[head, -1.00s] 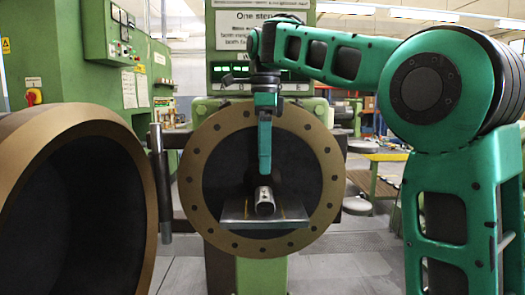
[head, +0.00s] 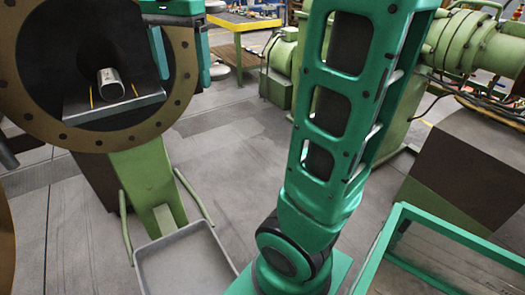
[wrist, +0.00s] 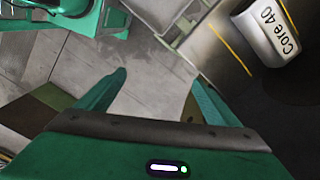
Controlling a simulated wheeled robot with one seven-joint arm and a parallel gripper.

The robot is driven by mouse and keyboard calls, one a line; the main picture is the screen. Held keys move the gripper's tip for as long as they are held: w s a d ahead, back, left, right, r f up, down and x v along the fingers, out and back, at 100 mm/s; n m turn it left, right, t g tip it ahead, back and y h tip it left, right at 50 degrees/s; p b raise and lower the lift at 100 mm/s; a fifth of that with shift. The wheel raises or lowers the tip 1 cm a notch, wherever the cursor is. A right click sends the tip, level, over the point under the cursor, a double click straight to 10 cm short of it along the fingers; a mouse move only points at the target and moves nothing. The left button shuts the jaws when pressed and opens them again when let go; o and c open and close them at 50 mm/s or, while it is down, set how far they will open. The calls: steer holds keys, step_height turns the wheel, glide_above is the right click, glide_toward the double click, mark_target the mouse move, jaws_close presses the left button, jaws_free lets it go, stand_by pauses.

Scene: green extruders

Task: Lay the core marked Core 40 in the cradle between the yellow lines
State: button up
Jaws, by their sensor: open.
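The core (head: 110,84) is a short grey metal cylinder. It lies on its side on the cradle's flat metal plate (head: 82,112), in front of a dark round opening. One yellow line shows on each side of it, and it lies between them. In the wrist view the core (wrist: 270,30) bears the marking "Core 40" and sits at the upper right. My gripper (head: 184,80) is to the right of the plate, open and empty, apart from the core. Its spread fingers also show in the wrist view (wrist: 160,82), with bare floor between them.
A bronze bolted ring (head: 150,125) surrounds the opening, on a green pedestal (head: 147,180). A grey tray (head: 185,265) stands low in front. Green machinery (head: 470,40) stands at back right. Grey floor lies open between.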

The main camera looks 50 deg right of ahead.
steer(key=s+d+f+n, duration=0.2)
steer(key=s+f+n, duration=0.2)
steer(key=s+f, duration=0.5)
steer(key=s+d+f+n, duration=0.2)
steer(key=s+f+n, duration=0.2)
steer(key=s+f, duration=0.6)
steer(key=shift+s+d+f+n, duration=0.25)
steer(key=shift+s+d+n, duration=0.1)
steer(key=shift+s, duration=0.65)
steer(key=shift+w, duration=0.15)
